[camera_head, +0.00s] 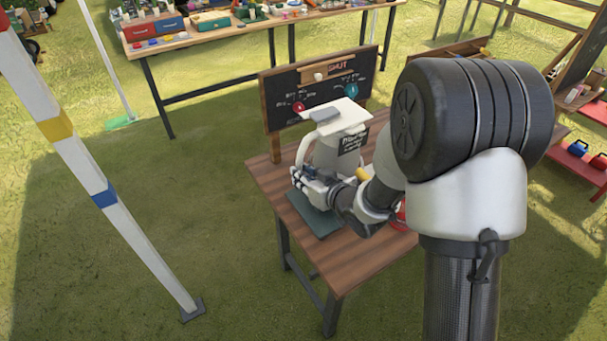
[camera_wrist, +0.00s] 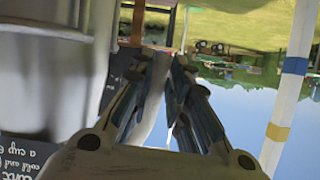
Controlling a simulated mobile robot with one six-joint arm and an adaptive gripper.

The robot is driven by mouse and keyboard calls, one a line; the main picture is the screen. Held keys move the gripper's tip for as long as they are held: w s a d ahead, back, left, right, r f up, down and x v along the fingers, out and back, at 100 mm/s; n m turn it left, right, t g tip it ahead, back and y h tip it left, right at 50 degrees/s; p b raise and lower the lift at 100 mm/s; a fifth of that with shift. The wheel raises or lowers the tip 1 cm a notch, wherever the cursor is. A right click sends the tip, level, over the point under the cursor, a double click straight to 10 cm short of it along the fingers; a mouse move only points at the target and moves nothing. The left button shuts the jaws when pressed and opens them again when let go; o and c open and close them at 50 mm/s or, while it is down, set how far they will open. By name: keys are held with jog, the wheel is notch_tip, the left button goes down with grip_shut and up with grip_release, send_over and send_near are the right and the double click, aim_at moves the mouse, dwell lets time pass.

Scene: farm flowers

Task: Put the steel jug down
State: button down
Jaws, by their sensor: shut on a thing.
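The steel jug (camera_head: 326,155) looks pale grey in the head view, above the near part of the wooden table. Its curved handle (camera_head: 303,150) is on the left side. My gripper (camera_head: 308,183) is shut on the handle, low on the jug's side. In the wrist view the jug's large grey body (camera_wrist: 50,85) fills the left, and the handle (camera_wrist: 152,105) runs between my gripper's fingers (camera_wrist: 165,85). A dark green mat (camera_head: 313,219) lies below my gripper. The jug's base is hidden, so I cannot tell whether it touches anything.
A chalkboard (camera_head: 285,92) stands at the table's back edge. A white lid-like top with a grey block (camera_head: 326,114) shows near the jug. A red object (camera_head: 399,216) is partly hidden behind my arm. Bare tabletop (camera_head: 350,262) lies in front. A striped pole (camera_head: 90,180) stands left.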

jog(key=c, duration=2)
grip_release()
jog(key=shift+f, duration=0.1)
jog(key=o, duration=0.5)
jog(key=p+v, duration=0.2)
jog(key=v, duration=1)
jog(key=shift+p, duration=0.4)
